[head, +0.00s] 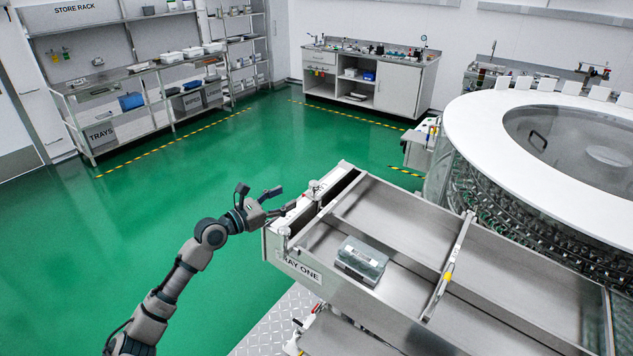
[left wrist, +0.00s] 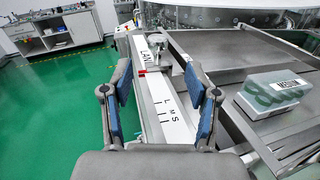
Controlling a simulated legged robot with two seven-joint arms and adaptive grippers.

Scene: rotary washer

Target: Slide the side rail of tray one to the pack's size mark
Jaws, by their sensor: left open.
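Tray one (head: 292,264) is a steel tray with its name on the end face. A white scale strip (left wrist: 172,120) bears L, M and S with tick lines. A red pointer (left wrist: 150,71) lies across the strip, beyond L. A metal knob (left wrist: 157,45) stands just past the pointer; two knobs (head: 316,188) show on the tray's end in the head view. My left gripper (head: 262,196) is open and empty beside that end, its fingers (left wrist: 160,88) flanking the strip in view. Whether they touch is unclear.
A bar with a yellow mark (head: 448,270) crosses the tray. The round washer (head: 540,160) stands at the right. A store rack (head: 150,75) and a workbench (head: 370,80) stand at the back. Green floor left of the tray is clear.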

